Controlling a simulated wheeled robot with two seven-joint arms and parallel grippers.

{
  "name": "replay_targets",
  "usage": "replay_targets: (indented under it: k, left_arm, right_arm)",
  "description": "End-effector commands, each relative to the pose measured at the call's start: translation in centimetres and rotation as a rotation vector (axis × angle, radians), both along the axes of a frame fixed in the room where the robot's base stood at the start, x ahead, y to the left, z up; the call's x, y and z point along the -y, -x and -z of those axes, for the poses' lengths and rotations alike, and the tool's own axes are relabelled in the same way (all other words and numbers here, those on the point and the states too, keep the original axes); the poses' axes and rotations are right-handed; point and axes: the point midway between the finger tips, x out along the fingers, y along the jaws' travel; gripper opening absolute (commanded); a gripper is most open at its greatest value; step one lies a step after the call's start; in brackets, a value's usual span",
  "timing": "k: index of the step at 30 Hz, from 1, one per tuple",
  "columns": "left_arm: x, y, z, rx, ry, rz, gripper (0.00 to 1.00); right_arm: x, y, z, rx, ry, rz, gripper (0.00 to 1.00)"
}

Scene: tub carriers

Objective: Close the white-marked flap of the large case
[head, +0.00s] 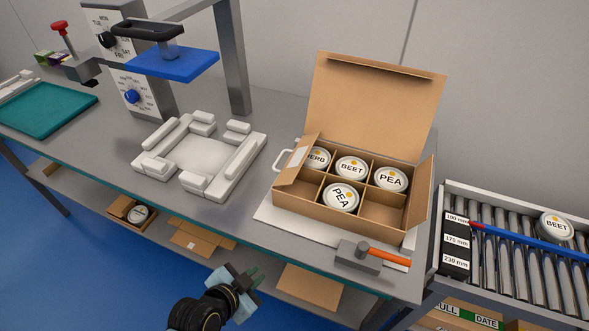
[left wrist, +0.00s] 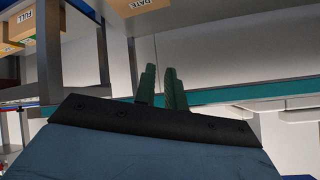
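The large case (head: 330,216) is an open brown carton on the bench, with its tall back lid (head: 372,97) standing up. Its left flap (head: 293,172) carries a white mark (head: 298,157) and stands open, tilted outward. The right flap (head: 423,198) is also open. Several round tins, such as the PEA tin (head: 341,197), sit in the divided compartments; the front right one is empty. My left gripper (head: 247,280) is empty, in front of and below the bench edge, away from the case. Its two fingers (left wrist: 162,90) show a small gap. My right gripper is not in view.
A white fixture (head: 198,158) and a blue press plate (head: 172,63) stand left. A roller conveyor (head: 510,262) with a BEET tin (head: 555,226) is at right. A shelf with cartons (head: 310,285) runs below the bench.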

Motion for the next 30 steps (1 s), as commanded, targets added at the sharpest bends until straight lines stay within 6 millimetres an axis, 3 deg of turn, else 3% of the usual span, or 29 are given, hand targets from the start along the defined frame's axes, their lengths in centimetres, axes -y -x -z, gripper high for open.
replay_targets:
  k: [3, 6, 13, 21, 26, 30]
  left_arm:
    - [0.9, -1.1, -5.0, 0.095, -0.002, 0.05, 0.12]
    - [2.0, -2.4, -7.6, 0.218, -0.021, 0.101, 0.12]
    - [3.7, -5.3, -10.4, 0.504, -0.104, 0.147, 0.12]
    - [4.1, -7.7, -13.5, 0.791, -0.257, 0.103, 0.12]
    - [4.1, -8.5, -14.1, 0.839, -0.296, 0.084, 0.12]
    - [4.6, -10.1, -14.2, 0.844, -0.299, 0.082, 0.12]
  right_arm:
    - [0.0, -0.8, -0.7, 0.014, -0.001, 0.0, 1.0]
    - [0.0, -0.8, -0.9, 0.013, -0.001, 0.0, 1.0]
    - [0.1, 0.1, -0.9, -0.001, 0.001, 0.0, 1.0]
    - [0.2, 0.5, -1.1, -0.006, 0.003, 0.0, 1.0]
    - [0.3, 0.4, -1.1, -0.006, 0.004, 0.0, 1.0]
    - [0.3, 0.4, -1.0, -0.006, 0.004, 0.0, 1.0]
